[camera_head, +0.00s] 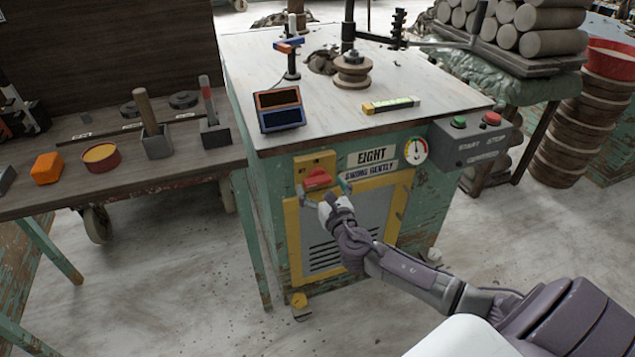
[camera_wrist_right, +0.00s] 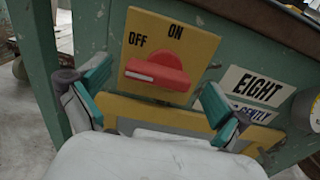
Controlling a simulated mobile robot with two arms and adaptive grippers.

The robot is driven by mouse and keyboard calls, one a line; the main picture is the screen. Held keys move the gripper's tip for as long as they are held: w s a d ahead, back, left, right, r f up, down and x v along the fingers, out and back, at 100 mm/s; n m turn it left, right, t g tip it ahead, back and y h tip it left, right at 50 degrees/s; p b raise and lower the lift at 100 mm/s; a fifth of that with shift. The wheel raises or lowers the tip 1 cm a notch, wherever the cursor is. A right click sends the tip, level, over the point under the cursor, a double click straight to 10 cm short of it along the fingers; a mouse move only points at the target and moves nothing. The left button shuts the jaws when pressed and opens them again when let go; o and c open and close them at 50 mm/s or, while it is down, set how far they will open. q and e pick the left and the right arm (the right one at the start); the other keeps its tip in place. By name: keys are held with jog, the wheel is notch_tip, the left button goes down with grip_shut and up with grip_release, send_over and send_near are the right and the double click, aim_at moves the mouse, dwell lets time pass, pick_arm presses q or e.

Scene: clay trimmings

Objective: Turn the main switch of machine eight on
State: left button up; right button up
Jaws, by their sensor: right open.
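Machine eight (camera_head: 268,215) is a green cabinet with an "EIGHT" label (camera_head: 372,156). Its main switch is a red knob (camera_head: 318,178) on a yellow plate (camera_head: 314,160). In the right wrist view the red knob (camera_wrist_right: 160,72) has a white-marked end at its left, on the OFF side. The ON label (camera_wrist_right: 175,31) is at the plate's top. My right gripper (camera_head: 325,190) is open in front of the knob. In the wrist view its teal fingertips (camera_wrist_right: 155,84) stand on either side of the knob, apart from it. My left gripper is not in view.
A grey box with green and red buttons (camera_head: 474,139) juts from the machine's right corner. A gauge (camera_head: 414,150) is beside the label. The machine's top (camera_head: 330,121) carries a dark two-part box and a yellow level. A wooden workbench (camera_head: 150,174) stands close on the left.

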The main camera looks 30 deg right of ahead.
jog(key=shift+x, duration=1.1)
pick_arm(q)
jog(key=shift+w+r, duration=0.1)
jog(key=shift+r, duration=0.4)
pick_arm(e)
jog(key=c, duration=1.2)
jog(key=shift+o, duration=0.2)
